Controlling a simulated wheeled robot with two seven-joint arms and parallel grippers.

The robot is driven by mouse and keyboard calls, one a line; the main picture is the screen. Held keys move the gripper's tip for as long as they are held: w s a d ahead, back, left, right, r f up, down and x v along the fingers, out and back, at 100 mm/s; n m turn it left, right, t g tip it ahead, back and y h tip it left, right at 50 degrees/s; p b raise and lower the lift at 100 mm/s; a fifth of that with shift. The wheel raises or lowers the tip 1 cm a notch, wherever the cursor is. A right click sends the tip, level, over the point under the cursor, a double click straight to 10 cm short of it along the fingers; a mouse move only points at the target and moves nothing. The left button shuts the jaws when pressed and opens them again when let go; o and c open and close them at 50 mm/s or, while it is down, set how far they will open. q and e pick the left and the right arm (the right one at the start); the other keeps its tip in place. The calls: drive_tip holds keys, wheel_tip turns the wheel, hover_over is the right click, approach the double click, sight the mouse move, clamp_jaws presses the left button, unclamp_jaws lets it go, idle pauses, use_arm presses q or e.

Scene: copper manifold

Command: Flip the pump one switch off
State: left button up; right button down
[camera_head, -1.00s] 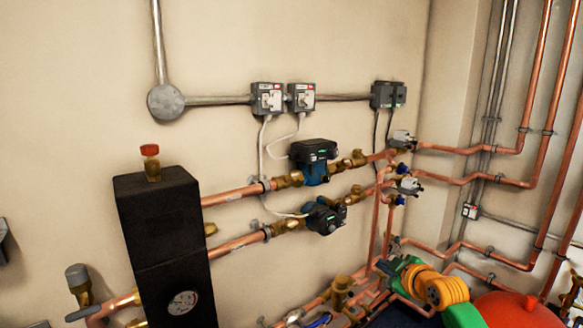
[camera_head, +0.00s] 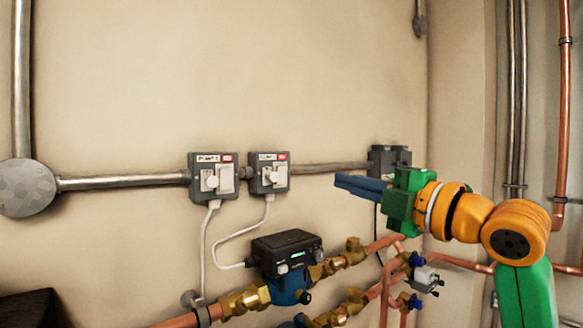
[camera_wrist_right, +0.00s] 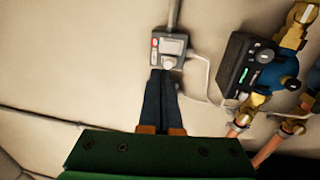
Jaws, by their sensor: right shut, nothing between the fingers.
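Two grey switch boxes sit side by side on the wall in the head view, a left one (camera_head: 229,194) and a right one (camera_head: 282,185). Each has a small white knob, a white plate and a red mark; the lettering is too blurred to read. My right gripper (camera_head: 338,183) is shut and empty, to the right of both boxes, its blue fingers pointing left. In the right wrist view the fingers (camera_wrist_right: 162,72) reach up to the lower edge of a grey switch box (camera_wrist_right: 182,62). I cannot tell whether they touch it. My left gripper is not in view.
A black and blue pump (camera_head: 287,243) on copper pipe is below the boxes; it also shows in the right wrist view (camera_wrist_right: 245,66). A dark box (camera_head: 388,153) is behind my right gripper. White cables hang from the switch boxes. The wall above is clear.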

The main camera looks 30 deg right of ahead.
sight(287, 166)
drive_tip(key=w+p, duration=0.2)
drive_tip(key=w, duration=0.2)
drive_tip(key=w+r+p, duration=0.1)
drive_tip(key=w+p, duration=0.1)
drive_tip(key=w, duration=0.3)
drive_tip(key=w+p, duration=0.3)
drive_tip(key=w, duration=0.2)
drive_tip(key=shift+a+r, duration=0.2)
drive_tip(key=shift+r, duration=0.1)
drive_tip(key=shift+w+d+f, duration=0.1)
drive_tip(key=shift+w+f, duration=0.05)
drive_tip(key=shift+w, duration=0.15)
